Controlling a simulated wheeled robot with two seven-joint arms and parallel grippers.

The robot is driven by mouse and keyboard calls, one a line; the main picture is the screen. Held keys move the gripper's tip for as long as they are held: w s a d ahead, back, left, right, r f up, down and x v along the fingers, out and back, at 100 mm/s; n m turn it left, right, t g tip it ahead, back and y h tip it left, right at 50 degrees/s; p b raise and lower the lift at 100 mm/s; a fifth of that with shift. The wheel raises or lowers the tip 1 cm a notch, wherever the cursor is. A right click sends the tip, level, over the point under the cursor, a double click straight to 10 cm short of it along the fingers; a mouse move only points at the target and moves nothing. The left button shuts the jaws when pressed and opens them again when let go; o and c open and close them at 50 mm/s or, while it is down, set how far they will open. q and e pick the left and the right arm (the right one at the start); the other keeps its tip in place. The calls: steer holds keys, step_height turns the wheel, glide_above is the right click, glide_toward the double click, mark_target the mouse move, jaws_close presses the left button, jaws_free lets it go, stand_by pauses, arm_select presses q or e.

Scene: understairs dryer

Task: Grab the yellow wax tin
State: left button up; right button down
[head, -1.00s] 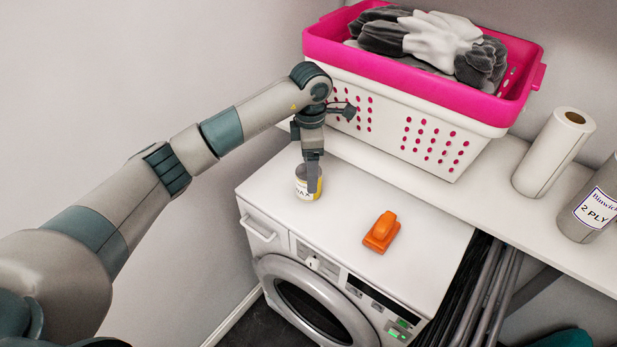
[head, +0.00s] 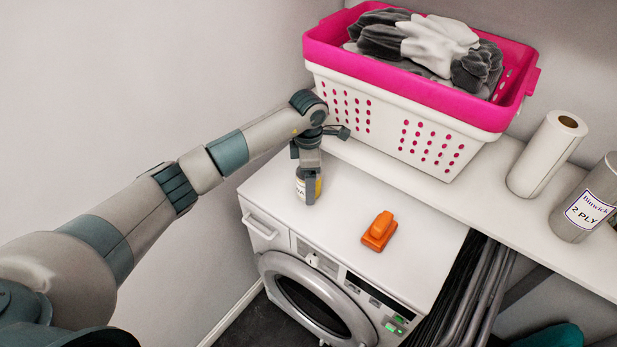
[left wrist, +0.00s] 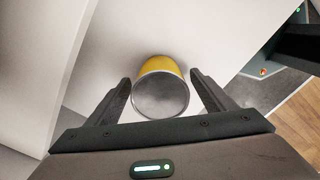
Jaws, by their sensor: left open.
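The yellow wax tin (head: 301,190) stands on the white top of the dryer (head: 345,217), near its left back part, with a white label facing front. In the left wrist view the tin (left wrist: 160,88) shows its grey round lid and yellow side, between the two fingers. My left gripper (head: 309,190) points down over the tin and hides part of it. It is open, with a finger on either side of the tin and a visible gap at each side in the left wrist view (left wrist: 163,95). My right gripper is not in view.
An orange object (head: 379,231) sits on the dryer top to the right of the tin. A pink and white laundry basket (head: 400,105) with grey and white cloth stands on the shelf behind, close to my left wrist. Paper rolls (head: 546,155) stand at the right.

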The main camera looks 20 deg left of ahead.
arm_select(q)
steer(key=shift+f, duration=0.6)
steer(key=c, duration=1.3)
steer(key=shift+r, duration=0.1)
